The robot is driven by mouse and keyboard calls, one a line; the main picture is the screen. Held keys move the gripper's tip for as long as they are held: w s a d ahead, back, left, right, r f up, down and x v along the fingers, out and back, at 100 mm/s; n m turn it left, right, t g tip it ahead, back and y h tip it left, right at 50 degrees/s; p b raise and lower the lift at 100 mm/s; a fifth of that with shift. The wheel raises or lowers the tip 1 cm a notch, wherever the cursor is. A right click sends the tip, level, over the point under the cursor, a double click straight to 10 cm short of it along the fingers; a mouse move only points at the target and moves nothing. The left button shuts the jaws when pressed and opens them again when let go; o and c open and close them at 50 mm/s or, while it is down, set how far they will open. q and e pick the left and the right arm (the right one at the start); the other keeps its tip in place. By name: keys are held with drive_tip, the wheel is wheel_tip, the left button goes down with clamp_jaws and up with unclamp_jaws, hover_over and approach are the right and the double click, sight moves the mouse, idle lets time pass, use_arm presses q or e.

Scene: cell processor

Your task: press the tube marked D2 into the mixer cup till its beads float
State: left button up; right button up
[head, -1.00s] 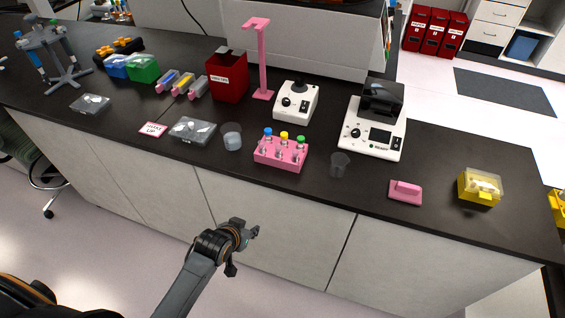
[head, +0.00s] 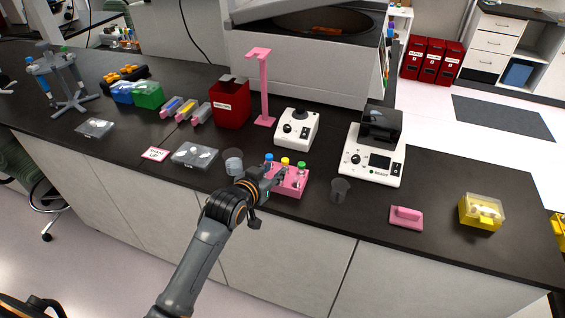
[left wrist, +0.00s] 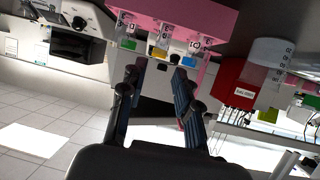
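A pink rack (head: 296,191) holds tubes with a blue cap (head: 269,158), a yellow cap (head: 285,161) and a green cap (head: 302,164). The left wrist view is upside down and shows the tubes hanging from the rack (left wrist: 185,12); I cannot read their marks surely. The white mixer (head: 295,139) stands behind the rack, with a black cup (head: 298,116) on top. My left gripper (head: 279,179) is at the rack's front left, partly covering it. Its fingers (left wrist: 154,78) are apart with no tube between them. My right gripper is not in view.
A pink stand (head: 263,90) and a red bin (head: 231,103) are behind. A white device (head: 372,163) stands at right.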

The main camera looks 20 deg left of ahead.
sight(283, 163)
use_arm(q)
drive_tip(key=p+x, duration=0.1)
drive_tip(key=x, duration=0.8)
drive_tip(key=c, duration=0.6)
clamp_jaws()
